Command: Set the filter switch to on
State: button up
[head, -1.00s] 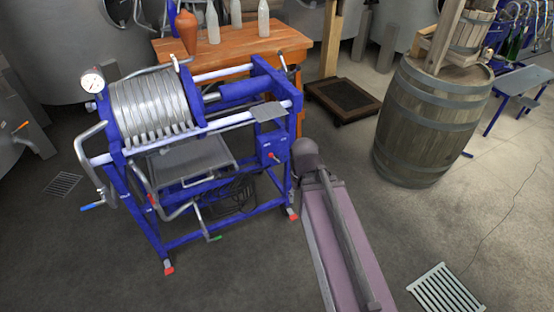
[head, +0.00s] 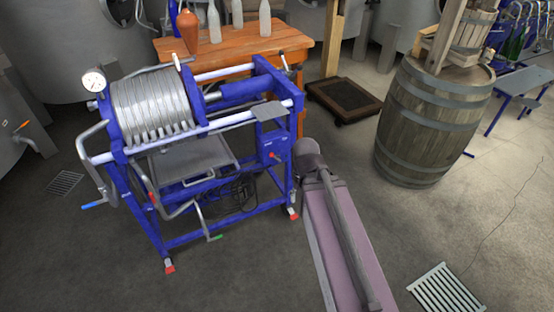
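The filter is a blue-framed machine with a stack of pale ribbed plates (head: 150,105) in the head view, left of centre. A blue switch box (head: 274,150) sits on the right end of its frame. A small red switch (head: 272,156) shows on the front of the box; it is too small to tell its setting. My arm reaches up from the bottom, and its rounded dark joint is just right of the box. My gripper does not show; whether it is hidden beyond the arm I cannot tell.
A wooden table (head: 285,44) with bottles stands behind the filter. A barrel (head: 430,120) stands to the right, with a dark low platform (head: 345,98) between. A floor grate (head: 446,290) lies at lower right. The floor in front is mostly clear.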

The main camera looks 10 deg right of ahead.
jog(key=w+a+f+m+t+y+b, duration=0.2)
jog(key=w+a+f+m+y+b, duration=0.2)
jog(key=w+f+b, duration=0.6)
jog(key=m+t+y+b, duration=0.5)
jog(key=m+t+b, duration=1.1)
jog(key=b, duration=1.5)
send_near(274, 156)
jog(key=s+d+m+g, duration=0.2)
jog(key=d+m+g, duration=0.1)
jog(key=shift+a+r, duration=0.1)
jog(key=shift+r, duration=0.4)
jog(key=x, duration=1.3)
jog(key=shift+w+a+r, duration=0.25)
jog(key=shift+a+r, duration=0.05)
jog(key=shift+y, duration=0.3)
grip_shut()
